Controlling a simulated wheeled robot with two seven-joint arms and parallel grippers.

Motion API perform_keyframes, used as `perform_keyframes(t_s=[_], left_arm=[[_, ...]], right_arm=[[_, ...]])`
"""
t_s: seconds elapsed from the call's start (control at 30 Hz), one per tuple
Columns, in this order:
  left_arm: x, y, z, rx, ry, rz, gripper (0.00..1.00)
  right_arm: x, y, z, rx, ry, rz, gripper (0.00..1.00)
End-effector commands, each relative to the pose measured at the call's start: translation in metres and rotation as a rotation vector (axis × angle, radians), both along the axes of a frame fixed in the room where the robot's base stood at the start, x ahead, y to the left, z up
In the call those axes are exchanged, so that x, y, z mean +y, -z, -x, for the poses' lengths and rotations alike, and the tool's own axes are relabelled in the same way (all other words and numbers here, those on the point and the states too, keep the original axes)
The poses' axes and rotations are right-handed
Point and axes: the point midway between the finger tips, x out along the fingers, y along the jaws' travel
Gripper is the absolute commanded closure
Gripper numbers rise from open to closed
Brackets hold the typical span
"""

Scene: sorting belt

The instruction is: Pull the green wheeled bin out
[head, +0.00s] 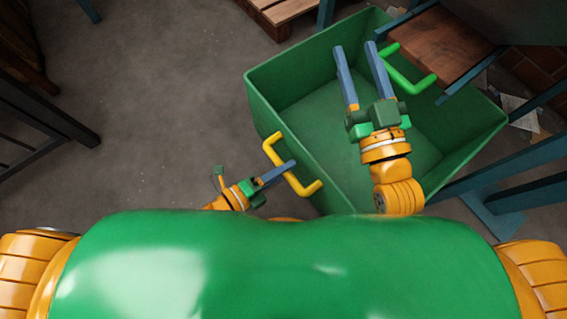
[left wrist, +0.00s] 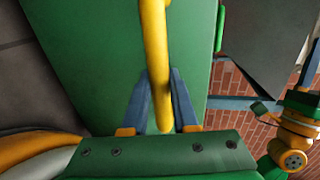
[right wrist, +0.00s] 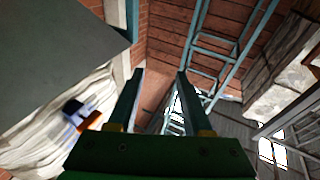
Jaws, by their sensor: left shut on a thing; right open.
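The green bin (head: 275,90) stands tilted in the head view, open at the top and empty inside. It has a yellow handle (head: 296,172) on its near left side and a green handle (head: 418,84) on its far right side. My left gripper (head: 287,168) is shut on the yellow handle. In the left wrist view the yellow handle (left wrist: 155,50) runs between the two blue fingers. My right gripper (head: 358,62) is open and empty above the bin's interior, its fingers pointing away from me. The bin's wheels are hidden.
A blue-framed stand with a brown wooden surface (head: 437,45) is close to the bin's far right side. Blue frame legs (head: 500,190) stand to the right. A wooden pallet (head: 282,12) lies at the top. The grey floor (head: 160,90) to the left is clear.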

Motion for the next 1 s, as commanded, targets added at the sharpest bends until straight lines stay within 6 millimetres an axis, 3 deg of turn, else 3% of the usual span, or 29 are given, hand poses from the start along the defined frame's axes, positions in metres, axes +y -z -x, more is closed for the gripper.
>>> perform_keyframes(t_s=[0.03, 0.07, 0.13, 0.17, 0.5, 0.8, 1.0], left_arm=[[0.001, 0.001, 0.000, 0.002, -0.002, -0.005, 1.00], [0.001, 0.001, 0.000, 0.002, -0.002, -0.005, 0.65], [0.001, 0.001, 0.000, 0.001, -0.002, -0.004, 0.46], [0.001, 0.001, 0.000, 0.001, -0.002, -0.004, 0.43], [0.003, -0.001, 0.002, 0.001, -0.001, -0.002, 0.43], [0.036, -0.010, 0.027, 0.003, -0.001, -0.004, 0.43], [0.052, -0.014, 0.040, 0.002, -0.001, -0.004, 0.43]], right_arm=[[0.000, 0.000, 0.000, 0.000, 0.000, 0.000, 0.50], [0.000, 0.000, 0.000, 0.000, 0.000, 0.000, 0.50], [0.000, 0.000, 0.000, 0.000, 0.000, 0.000, 0.50], [0.000, 0.000, 0.000, 0.000, 0.000, 0.000, 0.50], [0.000, 0.003, -0.001, 0.021, 0.001, 0.004, 0.50], [-0.012, 0.084, 0.004, 0.449, 0.034, 0.095, 0.50], [-0.020, 0.121, 0.020, 0.646, 0.047, 0.134, 0.50]])
